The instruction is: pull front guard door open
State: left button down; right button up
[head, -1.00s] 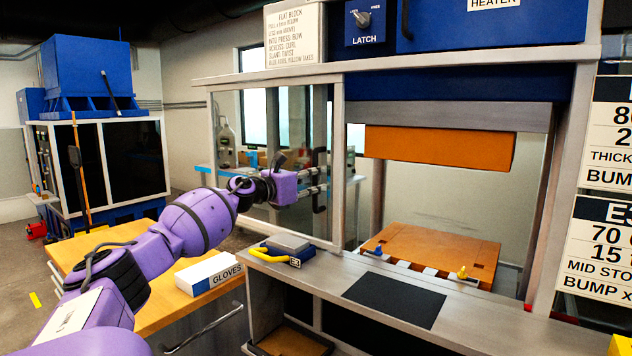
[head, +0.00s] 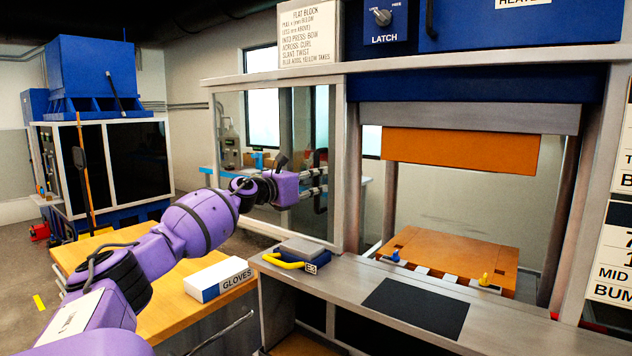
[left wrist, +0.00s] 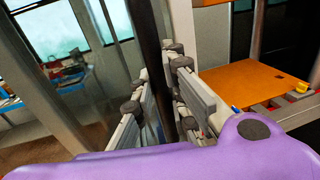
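The front guard door is a clear panel (head: 262,130) in a grey metal frame, left of the press opening. Its black upright handle (head: 321,204) is near its right side. My left gripper (head: 318,182) reaches in from the left with its fingers at the handle. In the left wrist view the dark handle bar (left wrist: 150,40) runs between the two fingers (left wrist: 166,105), which look closed on it. The fingers cover the middle of the handle. My right gripper is in neither view.
The press opening shows an orange upper block (head: 460,150) above an orange plate (head: 450,250). A grey ledge (head: 500,320) with a black mat (head: 415,307) runs in front. A wooden table (head: 160,300) with a gloves box (head: 220,277) stands below my left arm.

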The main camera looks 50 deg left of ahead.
pick_arm(q)
jog(key=c, duration=1.7)
grip_release()
jog(key=shift+r, duration=0.1)
jog(key=shift+c, duration=0.2)
jog(key=s, duration=1.2)
jog(key=shift+d, duration=0.3)
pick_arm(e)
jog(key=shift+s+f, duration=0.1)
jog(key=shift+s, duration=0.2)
